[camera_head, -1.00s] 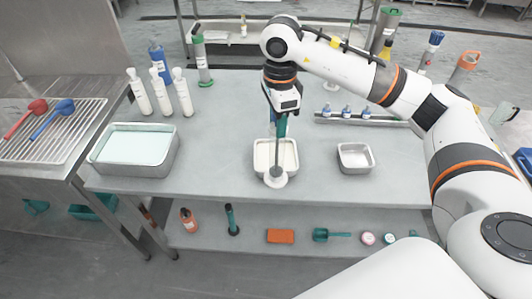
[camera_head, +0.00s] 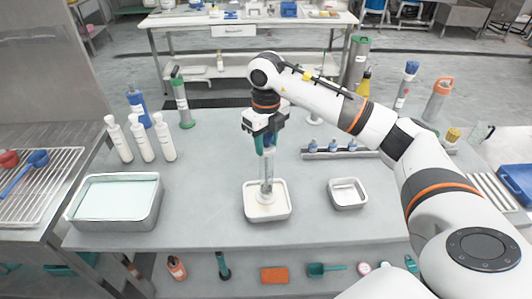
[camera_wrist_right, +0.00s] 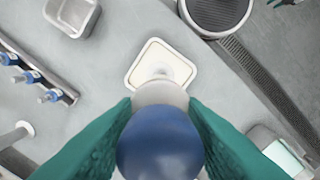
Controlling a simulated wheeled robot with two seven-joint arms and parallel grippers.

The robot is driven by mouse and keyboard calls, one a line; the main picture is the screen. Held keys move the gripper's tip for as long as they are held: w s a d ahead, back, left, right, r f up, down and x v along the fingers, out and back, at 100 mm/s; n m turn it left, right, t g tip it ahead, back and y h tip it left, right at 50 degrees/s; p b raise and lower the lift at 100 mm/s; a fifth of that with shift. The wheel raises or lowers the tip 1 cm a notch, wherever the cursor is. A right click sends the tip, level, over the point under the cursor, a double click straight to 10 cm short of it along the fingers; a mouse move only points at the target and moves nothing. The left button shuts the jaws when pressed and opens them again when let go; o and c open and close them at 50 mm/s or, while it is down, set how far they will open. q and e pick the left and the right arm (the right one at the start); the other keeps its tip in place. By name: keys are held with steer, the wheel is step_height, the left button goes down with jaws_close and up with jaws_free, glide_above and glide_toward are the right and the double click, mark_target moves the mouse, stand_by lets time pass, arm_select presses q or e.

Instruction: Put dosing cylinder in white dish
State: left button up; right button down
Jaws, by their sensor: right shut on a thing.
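The dosing cylinder (camera_head: 266,177) is a clear upright tube with a pale round base. My right gripper (camera_head: 265,150), with green fingers, is shut on its upper part. The wrist view shows a round blue top (camera_wrist_right: 160,145) between the fingers. The white dish (camera_head: 284,213) is a shallow square dish on the grey table. The cylinder's base is within the dish's outline, and I cannot tell whether it touches the dish floor. The dish also shows in the wrist view (camera_wrist_right: 183,77), partly hidden by the cylinder. My left gripper is not in view.
A small metal tray (camera_head: 347,205) stands to the right of the dish. A large metal tub (camera_head: 113,222) is on the left, with several white bottles (camera_head: 141,138) behind it. A rack of blue-capped vials (camera_head: 340,153) lies behind right. The table in front of the dish is clear.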

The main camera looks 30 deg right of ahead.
step_height(320, 180, down, 3)
steer(key=shift+f+p, duration=0.15)
steer(key=shift+p, duration=0.35)
steer(key=shift+f, duration=0.3)
steer(key=c, duration=0.9)
jaws_free()
steer(key=shift+r, duration=0.4)
step_height(320, 180, up, 12)
steer(key=shift+f+b, duration=0.25)
steer(key=shift+b, duration=1)
